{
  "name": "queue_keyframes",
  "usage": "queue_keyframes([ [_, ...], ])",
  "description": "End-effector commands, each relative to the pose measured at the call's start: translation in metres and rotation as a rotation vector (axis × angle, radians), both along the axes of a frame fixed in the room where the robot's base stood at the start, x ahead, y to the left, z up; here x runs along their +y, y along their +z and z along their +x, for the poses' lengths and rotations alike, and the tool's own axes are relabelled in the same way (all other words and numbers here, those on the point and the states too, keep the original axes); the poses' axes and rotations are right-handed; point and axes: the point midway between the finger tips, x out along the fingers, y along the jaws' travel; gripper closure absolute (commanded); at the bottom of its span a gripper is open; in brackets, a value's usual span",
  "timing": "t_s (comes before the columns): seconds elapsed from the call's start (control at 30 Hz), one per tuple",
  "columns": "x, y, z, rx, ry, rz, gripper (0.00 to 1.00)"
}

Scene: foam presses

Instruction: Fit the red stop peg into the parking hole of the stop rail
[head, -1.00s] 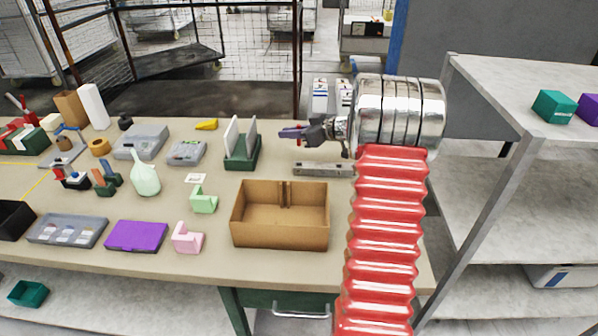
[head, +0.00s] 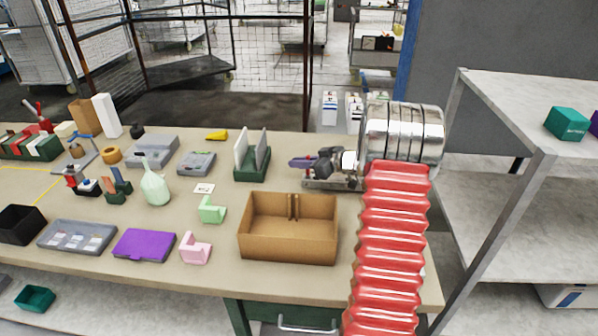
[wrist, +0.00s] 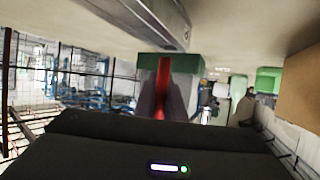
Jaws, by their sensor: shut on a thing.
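The stop rail is a grey metal bar (head: 318,184) lying on the bench behind the cardboard box. Its holes are too small to make out in the head view, where my arm and gripper cover part of it. In the wrist view the rail (wrist: 150,20) runs along the top, with a small dark spot near its end. My gripper (head: 301,162) is just above the rail, pointing left. It is shut on the red stop peg (wrist: 164,85), which shows as a narrow red strip between the fingers in the wrist view. The peg's lower end is hidden, and it looks apart from the rail.
An open cardboard box (head: 289,250) stands in front of the rail. A green holder with upright plates (head: 252,172) stands left of my gripper. A grey shelf (head: 520,115) stands at the right.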

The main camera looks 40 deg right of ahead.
Motion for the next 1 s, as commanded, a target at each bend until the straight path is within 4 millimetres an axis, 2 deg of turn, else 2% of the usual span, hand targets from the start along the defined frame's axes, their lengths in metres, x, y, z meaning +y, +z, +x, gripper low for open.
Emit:
queue_keyframes([
  [0.27,0.000,-0.032,0.000,0.002,0.000,0.003,1.00],
  [0.67,0.000,-0.037,0.000,0.001,0.000,0.001,1.00],
  [0.7,0.000,-0.037,0.000,0.001,0.000,0.001,0.90],
  [0.93,0.000,-0.037,0.000,0.001,0.000,0.001,0.73],
  [1.0,0.000,-0.037,0.000,0.001,0.000,0.001,0.72],
])
